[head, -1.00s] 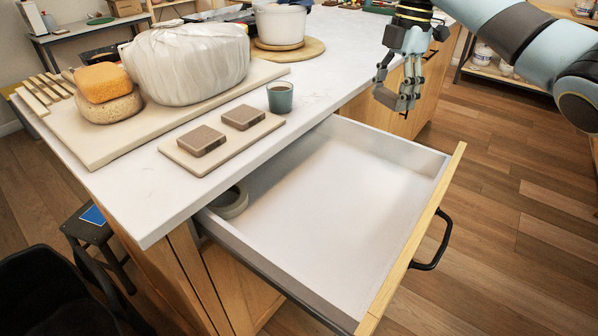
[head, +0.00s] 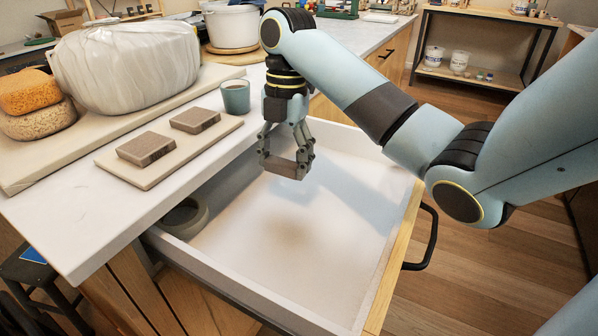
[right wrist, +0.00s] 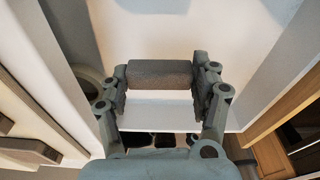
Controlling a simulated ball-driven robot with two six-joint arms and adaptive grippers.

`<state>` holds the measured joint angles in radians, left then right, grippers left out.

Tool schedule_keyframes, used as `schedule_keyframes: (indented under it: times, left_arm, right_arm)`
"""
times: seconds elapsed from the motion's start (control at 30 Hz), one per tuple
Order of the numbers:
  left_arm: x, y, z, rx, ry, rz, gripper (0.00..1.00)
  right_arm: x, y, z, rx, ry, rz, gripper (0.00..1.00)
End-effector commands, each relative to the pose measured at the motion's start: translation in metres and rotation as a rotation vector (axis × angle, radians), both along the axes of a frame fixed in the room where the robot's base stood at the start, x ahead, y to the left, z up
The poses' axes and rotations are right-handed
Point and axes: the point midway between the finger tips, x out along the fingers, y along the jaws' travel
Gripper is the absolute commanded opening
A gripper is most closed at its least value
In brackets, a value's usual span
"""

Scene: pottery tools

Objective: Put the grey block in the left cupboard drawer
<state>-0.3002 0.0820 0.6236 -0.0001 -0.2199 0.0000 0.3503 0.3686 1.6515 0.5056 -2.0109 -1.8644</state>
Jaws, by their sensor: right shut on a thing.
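My right gripper (head: 286,165) hangs above the open drawer and is shut on a grey block (head: 285,169). In the right wrist view the grey block (right wrist: 160,73) lies crosswise between the two fingers, with the white drawer floor below it. The block is held above the floor, apart from it. The drawer (head: 300,240) is pulled out from the wooden cupboard under the white worktop, with a black handle (head: 428,238) on its front. A grey round dish (head: 185,217) sits in its back left corner. My left gripper is not in view.
Two brown-grey blocks (head: 146,148) lie on a small board (head: 170,165) on the worktop, beside a teal cup (head: 235,96). A wrapped clay lump (head: 128,65) and sponges (head: 30,105) stand further left. Most of the drawer floor is clear.

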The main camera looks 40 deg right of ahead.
Motion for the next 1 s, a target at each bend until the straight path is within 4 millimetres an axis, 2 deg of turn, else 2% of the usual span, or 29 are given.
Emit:
schedule_keyframes:
  times: [0.03, 0.07, 0.2, 0.4, 0.57, 0.8, 1.0]
  left_arm:
    - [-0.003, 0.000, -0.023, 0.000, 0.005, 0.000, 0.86]
    - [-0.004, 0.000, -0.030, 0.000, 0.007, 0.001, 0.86]
    - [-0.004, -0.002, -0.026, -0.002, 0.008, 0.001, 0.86]
    - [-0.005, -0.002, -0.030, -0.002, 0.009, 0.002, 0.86]
    - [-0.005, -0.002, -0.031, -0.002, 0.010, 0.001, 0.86]
    - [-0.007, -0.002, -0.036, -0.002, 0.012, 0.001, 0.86]
    - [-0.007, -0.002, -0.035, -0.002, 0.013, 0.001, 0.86]
  right_arm:
    - [0.002, -0.013, -0.019, -0.005, 0.004, -0.003, 0.54]
    - [0.003, -0.020, -0.024, -0.006, 0.004, -0.004, 0.54]
    - [0.009, -0.052, -0.034, -0.002, 0.005, -0.006, 0.54]
    - [0.016, -0.082, -0.052, 0.001, 0.003, -0.004, 0.54]
    - [0.017, -0.088, -0.059, 0.002, 0.001, -0.003, 0.54]
    - [0.017, -0.087, -0.093, 0.002, 0.003, -0.004, 0.54]
    - [0.017, -0.087, -0.095, 0.000, 0.002, -0.002, 0.54]
